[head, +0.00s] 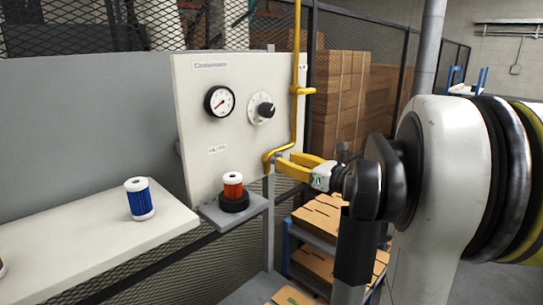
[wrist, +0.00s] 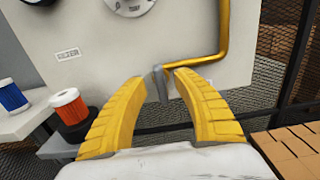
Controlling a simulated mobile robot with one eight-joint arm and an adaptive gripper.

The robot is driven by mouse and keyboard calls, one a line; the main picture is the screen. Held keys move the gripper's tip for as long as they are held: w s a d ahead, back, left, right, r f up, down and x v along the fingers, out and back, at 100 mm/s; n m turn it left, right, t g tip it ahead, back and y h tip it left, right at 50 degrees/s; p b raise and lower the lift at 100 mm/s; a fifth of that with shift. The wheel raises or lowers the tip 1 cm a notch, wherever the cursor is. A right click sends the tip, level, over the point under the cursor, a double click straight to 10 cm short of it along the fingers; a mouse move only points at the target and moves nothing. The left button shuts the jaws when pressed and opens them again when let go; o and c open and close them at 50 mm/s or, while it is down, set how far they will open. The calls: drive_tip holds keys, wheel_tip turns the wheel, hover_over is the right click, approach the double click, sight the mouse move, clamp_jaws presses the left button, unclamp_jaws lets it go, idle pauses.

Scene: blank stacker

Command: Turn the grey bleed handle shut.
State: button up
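The grey bleed handle (wrist: 161,84) is a small grey lever at the lower end of the yellow pipe (wrist: 222,40), on the front of the pale panel (wrist: 110,65). In the wrist view it stands roughly upright between the tips of my gripper (wrist: 160,80). The two yellow fingers are apart, with a small gap seen on each side of the handle. The head view shows my gripper (head: 280,165) reaching in from the right at the panel's lower right edge. There the fingers largely hide the handle.
A red and white filter (head: 233,185) stands in a black holder on a small grey ledge left of my gripper. A blue and white filter (head: 139,198) stands on the pale shelf (head: 70,243). A gauge (head: 219,101) and black knob (head: 266,109) sit above. Cardboard boxes (head: 318,222) lie below right.

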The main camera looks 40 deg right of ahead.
sight(279, 174)
drive_tip(key=shift+w+a, duration=0.15)
drive_tip(key=shift+w, duration=1.6)
clamp_jaws()
drive_tip(key=shift+s, duration=0.1)
